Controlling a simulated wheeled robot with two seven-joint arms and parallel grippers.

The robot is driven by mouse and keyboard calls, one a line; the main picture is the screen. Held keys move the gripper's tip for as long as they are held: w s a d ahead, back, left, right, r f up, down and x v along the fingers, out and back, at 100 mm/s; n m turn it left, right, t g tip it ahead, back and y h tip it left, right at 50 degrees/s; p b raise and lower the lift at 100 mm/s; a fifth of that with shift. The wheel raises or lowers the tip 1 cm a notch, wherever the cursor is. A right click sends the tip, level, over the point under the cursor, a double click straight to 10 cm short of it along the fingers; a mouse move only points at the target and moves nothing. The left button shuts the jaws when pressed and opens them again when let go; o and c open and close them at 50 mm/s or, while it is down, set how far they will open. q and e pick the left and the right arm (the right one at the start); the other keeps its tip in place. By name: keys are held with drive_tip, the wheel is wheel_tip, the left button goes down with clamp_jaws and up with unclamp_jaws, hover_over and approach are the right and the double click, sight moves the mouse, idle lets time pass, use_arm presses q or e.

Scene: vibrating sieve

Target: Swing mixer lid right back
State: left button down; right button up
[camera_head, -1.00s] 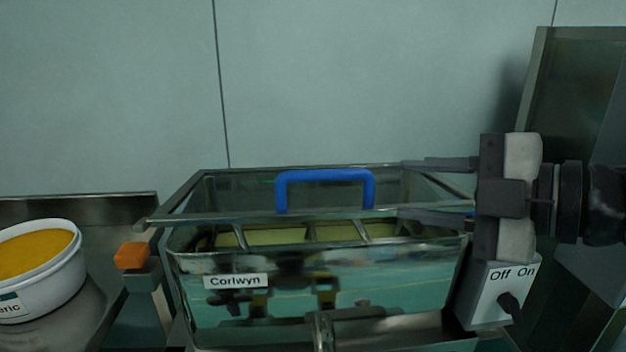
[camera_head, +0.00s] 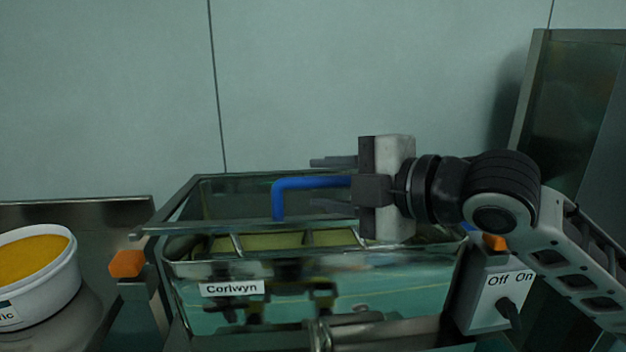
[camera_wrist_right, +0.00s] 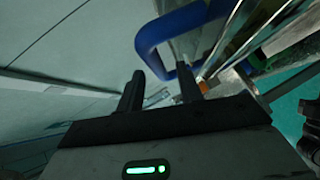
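The mixer lid (camera_head: 215,198) is clear with a metal frame. My right gripper (camera_head: 332,183) is open, reaching in from the right, with one finger above and one below the handle's top bar in that view. In the right wrist view, the blue handle (camera_wrist_right: 150,52) lies ahead of the gripper's two spread fingers (camera_wrist_right: 162,88). I cannot tell whether they touch it. My left gripper is out of view.
A white tub of orange-yellow contents (camera_head: 40,275) stands at the left. An orange knob (camera_head: 127,263) is at the mixer's left side. An Off/On switch box (camera_head: 500,297) is at the right. A tall metal panel (camera_head: 560,110) stands at the far right, with a wall behind.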

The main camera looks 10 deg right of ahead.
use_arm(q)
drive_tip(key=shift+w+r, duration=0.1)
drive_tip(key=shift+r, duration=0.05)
use_arm(e)
drive_tip(key=shift+x, duration=1.45)
